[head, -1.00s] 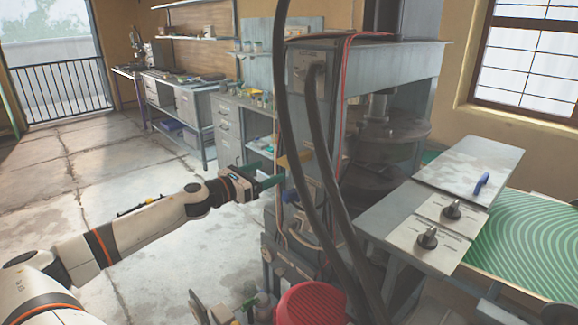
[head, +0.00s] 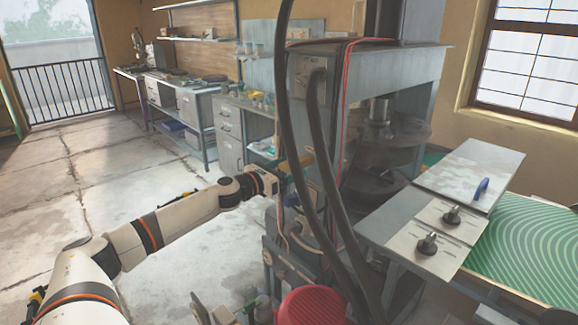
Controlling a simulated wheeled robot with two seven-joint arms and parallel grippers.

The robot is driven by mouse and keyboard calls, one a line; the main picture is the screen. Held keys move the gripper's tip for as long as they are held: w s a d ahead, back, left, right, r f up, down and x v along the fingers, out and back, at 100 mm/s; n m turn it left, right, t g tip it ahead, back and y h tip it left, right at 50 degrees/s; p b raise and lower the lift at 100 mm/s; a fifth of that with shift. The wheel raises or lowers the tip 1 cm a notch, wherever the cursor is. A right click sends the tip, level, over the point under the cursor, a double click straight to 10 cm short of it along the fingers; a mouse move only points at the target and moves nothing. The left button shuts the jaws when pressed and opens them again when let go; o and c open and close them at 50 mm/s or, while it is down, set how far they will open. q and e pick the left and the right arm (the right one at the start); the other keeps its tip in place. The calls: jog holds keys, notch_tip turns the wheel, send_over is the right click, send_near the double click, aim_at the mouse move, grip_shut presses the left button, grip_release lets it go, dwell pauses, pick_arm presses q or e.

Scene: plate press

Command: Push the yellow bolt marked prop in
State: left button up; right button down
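The yellow bolt (head: 294,163) shows as a small yellow bar on the left side of the press (head: 335,130). Its marking is too small to read. My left gripper (head: 282,172) is at the press's left side, with its teal fingers right at the bolt or just beside it. I cannot tell whether they touch. The fingers are small and seen edge-on, so whether they are open or shut does not show. My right gripper is not in view.
Dark hoses (head: 318,150) hang down in front of the press, close to my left gripper. A blue part (head: 291,199) sits below the bolt. A red ribbed cover (head: 312,305) is at the bottom. A panel with black knobs (head: 427,243) is at right. Open floor lies left.

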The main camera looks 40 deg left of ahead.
pick_arm(q)
jog(key=shift+w+d, duration=0.1)
jog(key=shift+w, duration=0.3)
jog(key=shift+c, duration=0.2)
